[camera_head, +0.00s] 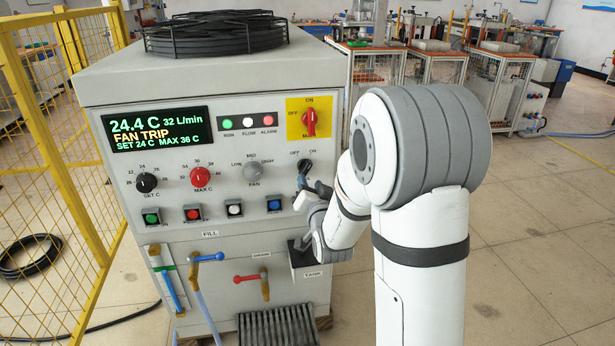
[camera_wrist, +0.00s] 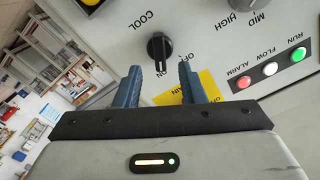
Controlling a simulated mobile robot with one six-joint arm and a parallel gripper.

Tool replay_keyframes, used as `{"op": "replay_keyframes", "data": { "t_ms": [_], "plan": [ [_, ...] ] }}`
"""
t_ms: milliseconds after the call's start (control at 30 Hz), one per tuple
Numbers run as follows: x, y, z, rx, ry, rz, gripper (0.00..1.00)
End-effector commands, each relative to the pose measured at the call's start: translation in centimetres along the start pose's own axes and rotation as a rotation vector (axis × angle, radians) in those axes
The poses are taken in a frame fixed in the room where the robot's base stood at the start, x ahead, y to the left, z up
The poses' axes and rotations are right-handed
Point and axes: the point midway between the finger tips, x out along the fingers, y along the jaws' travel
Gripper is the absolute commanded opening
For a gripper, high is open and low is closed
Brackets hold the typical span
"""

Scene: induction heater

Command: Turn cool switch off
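The cool switch (camera_head: 304,166) is a black rotary knob at the right of the white control panel, with OFF and ON marks above it. In the head view its grip appears to lean toward ON, but it is small there. In the wrist view the black knob (camera_wrist: 158,48) shows upside down, with the COOL label beyond it. My gripper (camera_wrist: 159,70) is open, one blue finger to each side of the knob's line, with nothing held. The fingertips appear short of the knob; contact cannot be told. In the head view my gripper (camera_head: 312,188) is just below the switch, partly hidden by my arm.
Close by are the fan knob (camera_head: 253,171), the red main switch (camera_head: 310,122) on its yellow plate, and a blue button (camera_head: 274,205). The display (camera_head: 157,129) reads FAN TRIP.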

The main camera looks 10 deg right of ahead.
Motion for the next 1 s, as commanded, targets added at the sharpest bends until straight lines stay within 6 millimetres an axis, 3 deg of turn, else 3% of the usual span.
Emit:
{"op": "replay_keyframes", "data": {
  "t_ms": [300, 700, 1000],
  "plan": [
    [4.8, 0.1, 0.0, -0.001, -0.001, 0.001, 0.36],
    [5.7, 0.1, 0.0, -0.001, -0.002, 0.003, 0.36],
    [5.6, 0.1, -0.1, -0.001, -0.001, 0.003, 0.12]
  ]
}}
